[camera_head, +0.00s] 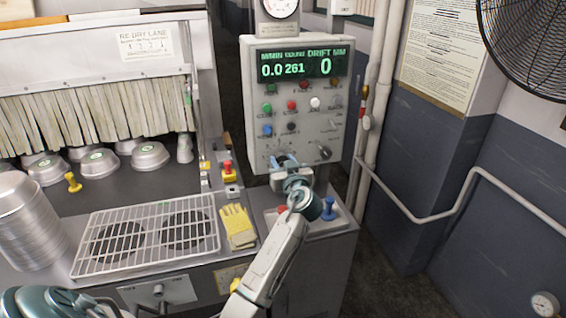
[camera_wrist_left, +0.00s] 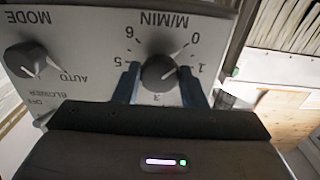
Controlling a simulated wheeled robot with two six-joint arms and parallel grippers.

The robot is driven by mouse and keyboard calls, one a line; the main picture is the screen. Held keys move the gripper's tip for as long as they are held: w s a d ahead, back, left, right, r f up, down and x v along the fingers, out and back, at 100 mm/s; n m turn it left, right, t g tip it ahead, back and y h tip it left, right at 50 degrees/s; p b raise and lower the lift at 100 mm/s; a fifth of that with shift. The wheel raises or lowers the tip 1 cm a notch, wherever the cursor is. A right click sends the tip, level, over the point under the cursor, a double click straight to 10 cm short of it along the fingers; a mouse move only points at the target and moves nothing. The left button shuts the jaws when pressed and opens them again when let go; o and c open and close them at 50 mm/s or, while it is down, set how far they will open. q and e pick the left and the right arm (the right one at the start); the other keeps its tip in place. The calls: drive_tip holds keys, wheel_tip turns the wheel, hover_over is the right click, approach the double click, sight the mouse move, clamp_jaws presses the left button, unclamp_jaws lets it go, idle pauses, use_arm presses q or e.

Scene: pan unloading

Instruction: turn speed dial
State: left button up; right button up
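The speed dial (camera_wrist_left: 160,72), a dark round knob marked M/MIN with numbers around it, is on the grey control panel (camera_head: 253,110). The left wrist view shows it upside down, its white pointer line toward the 0. In the head view the left gripper (camera_head: 284,160) is at the panel's lower left and mostly hides the dial. The panel display (camera_head: 299,66) reads 0.0, 261 and 0. My right gripper is out of view.
A MODE knob (camera_wrist_left: 26,60) sits beside the dial; it also shows in the head view (camera_head: 323,150). Buttons and switches are above. A red button (camera_head: 227,167), yellow gloves (camera_head: 238,226), a wire rack (camera_head: 150,240) and stacked pans (camera_head: 28,222) are left.

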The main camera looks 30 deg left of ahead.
use_arm(q)
drive_tip(key=shift+c, duration=0.7)
